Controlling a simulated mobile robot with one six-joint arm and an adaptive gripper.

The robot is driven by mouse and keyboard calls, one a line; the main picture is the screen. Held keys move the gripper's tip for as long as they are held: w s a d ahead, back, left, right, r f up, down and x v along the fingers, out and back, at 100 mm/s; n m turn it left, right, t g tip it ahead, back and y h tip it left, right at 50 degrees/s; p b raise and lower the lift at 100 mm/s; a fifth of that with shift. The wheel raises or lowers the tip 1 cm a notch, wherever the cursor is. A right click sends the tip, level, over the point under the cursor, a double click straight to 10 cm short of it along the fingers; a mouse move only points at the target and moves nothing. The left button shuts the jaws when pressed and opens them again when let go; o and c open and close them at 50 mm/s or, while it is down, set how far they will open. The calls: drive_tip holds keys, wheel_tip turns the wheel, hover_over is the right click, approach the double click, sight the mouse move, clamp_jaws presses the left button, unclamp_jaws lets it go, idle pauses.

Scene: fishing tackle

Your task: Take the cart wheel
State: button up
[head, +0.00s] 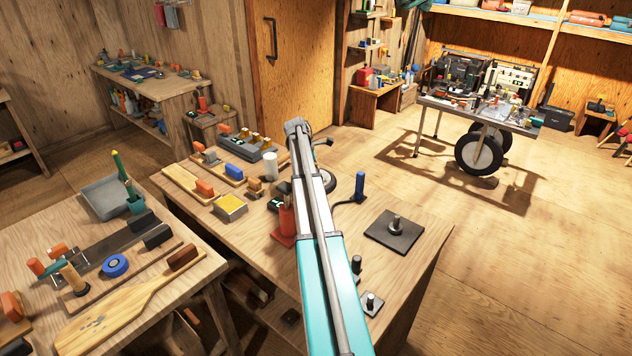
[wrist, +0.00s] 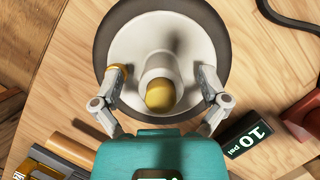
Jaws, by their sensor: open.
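The cart wheel fills the upper middle of the wrist view, with a dark tyre (wrist: 107,22), a broad pale hub and a yellow-tipped boss at its centre. It lies flat on the wooden bench. In the head view only part of its dark rim (head: 331,182) shows beside my arm, which hides the rest. My gripper (wrist: 161,76) is open, its two fingers on either side of the hub's centre boss. A gap shows between each finger and the boss; I cannot tell whether the fingertips touch the hub face.
A dark block marked 10 psi (wrist: 248,135) lies close to my right finger. A blue-handled tool (head: 359,188) and a dark plate with a post (head: 394,232) stand to the right on the bench (head: 425,215). A cart with wheels (head: 478,153) stands farther back.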

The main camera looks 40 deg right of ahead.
sight(316, 163)
clamp_jaws()
idle(0.5)
drive_tip(key=shift+r, duration=0.1)
wheel_tip(316, 163, up, 3)
drive_tip(key=p, duration=0.3)
drive_tip(key=s+a+r+p, duration=0.5)
drive_tip(key=a+r+p, duration=0.4)
drive_tip(key=a, duration=0.4)
drive_tip(key=shift+r+p, duration=0.4)
drive_tip(key=shift+p, duration=0.1)
idle(0.3)
